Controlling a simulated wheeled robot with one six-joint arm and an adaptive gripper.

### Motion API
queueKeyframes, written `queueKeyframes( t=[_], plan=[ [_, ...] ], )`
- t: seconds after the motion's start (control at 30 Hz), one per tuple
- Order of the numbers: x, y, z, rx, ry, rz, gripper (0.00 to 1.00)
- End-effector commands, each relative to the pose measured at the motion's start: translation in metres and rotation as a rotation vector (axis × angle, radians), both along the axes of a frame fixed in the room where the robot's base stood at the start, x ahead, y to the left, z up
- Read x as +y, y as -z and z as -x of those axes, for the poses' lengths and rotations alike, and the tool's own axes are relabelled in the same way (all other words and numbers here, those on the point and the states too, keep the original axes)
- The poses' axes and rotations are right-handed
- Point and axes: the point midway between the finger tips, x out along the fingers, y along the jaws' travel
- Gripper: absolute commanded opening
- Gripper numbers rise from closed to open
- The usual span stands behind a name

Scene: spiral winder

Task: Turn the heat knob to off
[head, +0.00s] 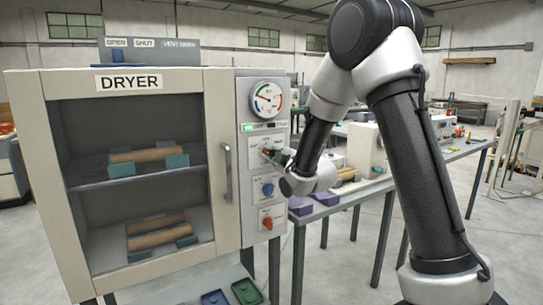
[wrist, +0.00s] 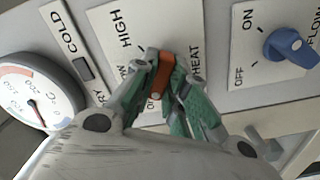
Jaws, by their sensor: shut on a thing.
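The heat knob (wrist: 160,75) is orange-red and sits on a white plate marked HEAT, HIGH and a partly hidden word starting with O. My gripper (wrist: 162,82) is shut on this knob, with one green finger on each side of it. In the wrist view the knob's long bar runs roughly up and down the picture; its pointing end cannot be told for sure.
A blue flow knob (wrist: 290,46) sits beside the heat plate, also seen in the head view (head: 268,188). An orange knob (head: 267,221) is lower. A round gauge (head: 267,98) is above. The dryer door (head: 150,262) is closed, its handle (head: 227,172) left of the panel.

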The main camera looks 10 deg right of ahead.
Motion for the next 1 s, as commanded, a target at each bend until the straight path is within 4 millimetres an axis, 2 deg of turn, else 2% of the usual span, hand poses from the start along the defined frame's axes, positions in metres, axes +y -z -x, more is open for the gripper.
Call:
queueKeyframes(
  t=[0.43, 0.47, 0.57, 0.87, 1.0],
  plan=[
    [0.0, 0.001, 0.0, -0.002, -0.001, 0.012, 0.0],
    [0.0, 0.001, 0.0, -0.001, -0.001, 0.012, 0.18],
    [0.0, 0.001, 0.0, -0.002, -0.001, 0.012, 0.36],
    [0.0, 0.0, 0.001, -0.003, 0.0, 0.011, 0.36],
    [-0.004, 0.0, 0.013, -0.001, 0.0, 0.011, 0.36]
  ],
)
